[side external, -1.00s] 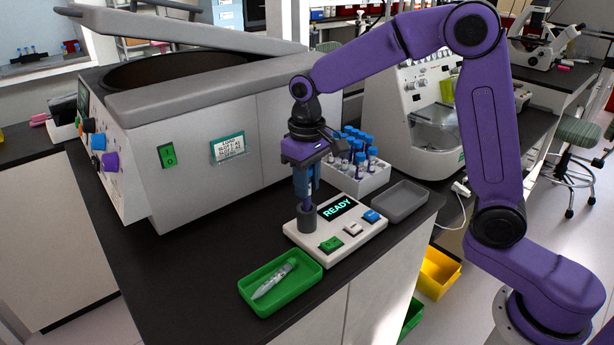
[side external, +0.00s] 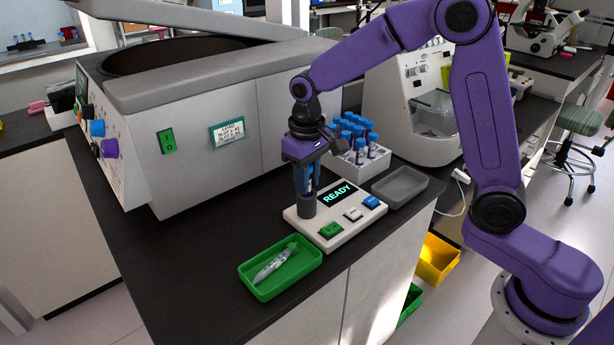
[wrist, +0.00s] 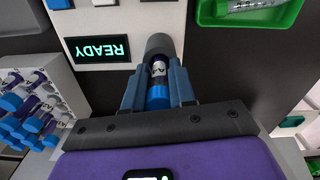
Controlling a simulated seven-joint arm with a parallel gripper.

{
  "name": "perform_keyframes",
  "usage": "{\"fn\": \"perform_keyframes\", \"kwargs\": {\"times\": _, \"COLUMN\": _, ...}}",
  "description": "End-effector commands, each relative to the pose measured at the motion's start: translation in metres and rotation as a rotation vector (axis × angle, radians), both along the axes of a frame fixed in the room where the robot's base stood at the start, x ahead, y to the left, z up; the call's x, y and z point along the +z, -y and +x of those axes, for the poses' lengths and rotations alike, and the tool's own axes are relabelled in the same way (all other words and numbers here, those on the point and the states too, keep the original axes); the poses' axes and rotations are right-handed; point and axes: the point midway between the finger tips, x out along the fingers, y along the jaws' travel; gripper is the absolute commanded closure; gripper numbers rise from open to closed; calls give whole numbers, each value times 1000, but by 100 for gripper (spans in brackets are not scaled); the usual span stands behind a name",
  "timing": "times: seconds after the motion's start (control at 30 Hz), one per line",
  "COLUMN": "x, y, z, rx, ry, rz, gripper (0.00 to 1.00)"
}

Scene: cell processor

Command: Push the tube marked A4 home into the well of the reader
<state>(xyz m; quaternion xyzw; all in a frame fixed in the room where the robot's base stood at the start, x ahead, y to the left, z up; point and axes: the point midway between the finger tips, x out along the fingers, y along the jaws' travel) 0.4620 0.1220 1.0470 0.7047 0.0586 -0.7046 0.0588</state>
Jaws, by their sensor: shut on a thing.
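The reader (side external: 352,222) is a white box on the black bench with a lit READY screen and several buttons. Its well is a grey cylinder (side external: 306,207) at the reader's left end; it also shows in the wrist view (wrist: 160,44). My gripper (side external: 306,180) points straight down over the well. In the wrist view its two blue-grey fingers (wrist: 156,88) are shut on a blue-capped tube (wrist: 158,70) with a partly readable label. The tube's lower end is inside the well, and its label and cap stand above the rim. How deep it sits is hidden.
A green tray (side external: 280,268) with a tube lies front left of the reader. A white rack (side external: 362,165) of several blue-capped tubes and an empty grey tray (side external: 400,187) stand behind and right. A large centrifuge (side external: 215,130) stands close on the left.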

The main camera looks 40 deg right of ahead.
Motion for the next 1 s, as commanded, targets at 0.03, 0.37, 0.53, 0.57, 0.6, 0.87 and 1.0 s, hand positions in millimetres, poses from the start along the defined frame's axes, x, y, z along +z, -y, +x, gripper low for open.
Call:
{"fn": "perform_keyframes", "kwargs": {"times": 0.03, "x": -1, "y": 0, "z": 0, "rx": 0, "ry": -1, "rz": 0, "gripper": 100}}
{"fn": "perform_keyframes", "kwargs": {"times": 0.37, "x": -6, "y": 0, "z": 0, "rx": 0, "ry": 0, "rz": 0, "gripper": 100}}
{"fn": "perform_keyframes", "kwargs": {"times": 0.53, "x": -6, "y": 0, "z": 0, "rx": 0, "ry": 0, "rz": 0, "gripper": 45}}
{"fn": "perform_keyframes", "kwargs": {"times": 0.57, "x": -6, "y": 0, "z": 0, "rx": 0, "ry": 0, "rz": 0, "gripper": 45}}
{"fn": "perform_keyframes", "kwargs": {"times": 0.6, "x": -6, "y": 0, "z": 0, "rx": 0, "ry": 0, "rz": 0, "gripper": 45}}
{"fn": "perform_keyframes", "kwargs": {"times": 0.87, "x": -1, "y": 0, "z": 1, "rx": 0, "ry": 2, "rz": 0, "gripper": 45}}
{"fn": "perform_keyframes", "kwargs": {"times": 1.0, "x": 17, "y": 0, "z": 1, "rx": 0, "ry": 5, "rz": 2, "gripper": 45}}
